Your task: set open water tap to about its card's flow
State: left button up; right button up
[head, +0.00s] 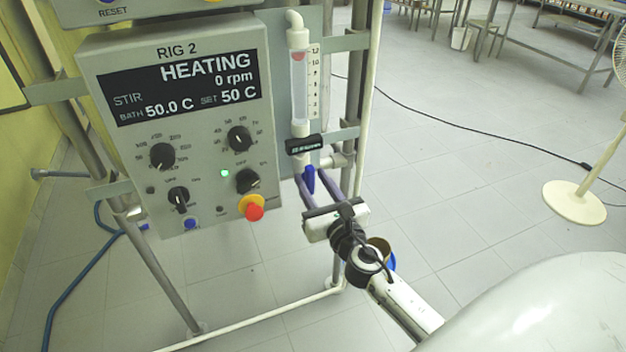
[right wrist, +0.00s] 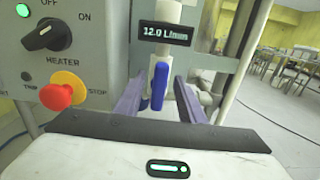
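The blue tap handle (head: 309,180) hangs below the clear flow tube (head: 299,85) beside the RIG 2 panel. In the right wrist view the handle (right wrist: 158,88) points downward, nearly upright. A red float (head: 298,57) sits near the top of the tube's scale, near 12. The black readout under the tube (right wrist: 165,33) shows 12.0 L/min. My right gripper (head: 317,178) has its two purple fingers on either side of the handle, with visible gaps between finger and handle. It is open. My left gripper is not in view. I see no separate flow card.
The RIG 2 panel (head: 180,130) stands left of the tap, with knobs and a red stop button (head: 254,212) close by. A metal post (head: 360,90) rises just right of the tube. The floor to the right is mostly clear, with a white fan (head: 575,202) there.

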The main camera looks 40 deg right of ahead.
jog(key=shift+w, duration=0.1)
grip_shut()
jog(key=shift+m, duration=0.3)
jog(key=m, duration=0.2)
jog(key=m+b, duration=0.1)
jog(key=shift+d+f+m, duration=0.1)
jog(key=shift+d+m, duration=0.15)
jog(key=shift+m, duration=0.05)
jog(key=m, duration=0.3)
jog(key=shift+d+f+b, duration=0.1)
jog(key=shift+d+b, duration=0.05)
jog(key=shift+b, duration=0.15)
jog(key=shift+m, duration=0.6)
grip_release()
